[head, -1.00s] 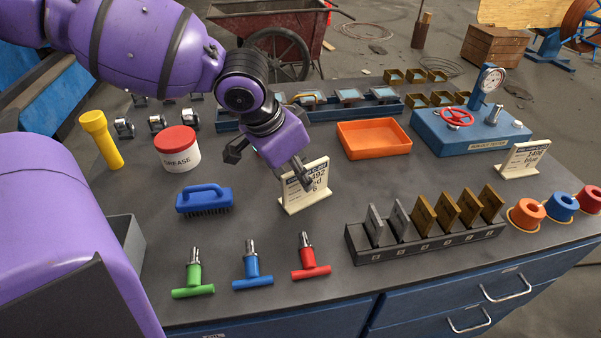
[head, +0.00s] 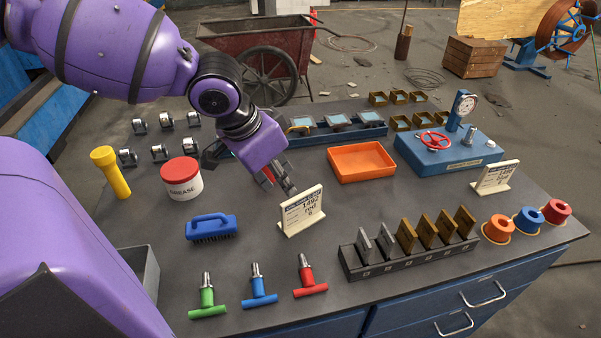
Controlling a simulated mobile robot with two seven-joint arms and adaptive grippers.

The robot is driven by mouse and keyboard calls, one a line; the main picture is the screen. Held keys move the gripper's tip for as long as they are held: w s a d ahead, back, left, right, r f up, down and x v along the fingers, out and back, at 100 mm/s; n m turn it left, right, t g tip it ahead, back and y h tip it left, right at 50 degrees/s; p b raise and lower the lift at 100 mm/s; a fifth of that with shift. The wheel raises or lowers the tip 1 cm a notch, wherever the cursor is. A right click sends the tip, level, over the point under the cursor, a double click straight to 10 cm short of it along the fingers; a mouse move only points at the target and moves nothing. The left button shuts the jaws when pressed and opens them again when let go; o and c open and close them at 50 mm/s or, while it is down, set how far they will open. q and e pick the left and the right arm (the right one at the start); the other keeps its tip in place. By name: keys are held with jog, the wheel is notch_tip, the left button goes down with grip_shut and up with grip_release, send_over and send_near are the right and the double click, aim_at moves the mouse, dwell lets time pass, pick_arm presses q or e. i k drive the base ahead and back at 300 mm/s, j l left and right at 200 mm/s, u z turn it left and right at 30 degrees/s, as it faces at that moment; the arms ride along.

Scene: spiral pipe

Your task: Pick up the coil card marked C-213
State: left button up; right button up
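A white standing card (head: 303,211) is upright on its base in the middle of the bench. Its large print seems to read "1492 red 6"; its small header is too fine to read. A similar white card (head: 495,178) stands at the right, its text too small to read surely. I cannot make out C-213 on either. My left gripper (head: 249,167) hangs behind and left of the middle card, fingers spread, with nothing visibly held. Its right finger overlaps the card's upper left edge in the picture; contact cannot be told. A small red patch shows beside that finger. My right gripper is out of view.
A rack (head: 408,252) of grey and bronze plates stands in front right of the card. An orange tray (head: 361,163) is behind it. A blue brush (head: 211,228), a grease tub (head: 181,180) and T-handled tools (head: 257,287) lie left and front.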

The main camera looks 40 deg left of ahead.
aim_at(493, 179)
jog(key=i+l, duration=1.5)
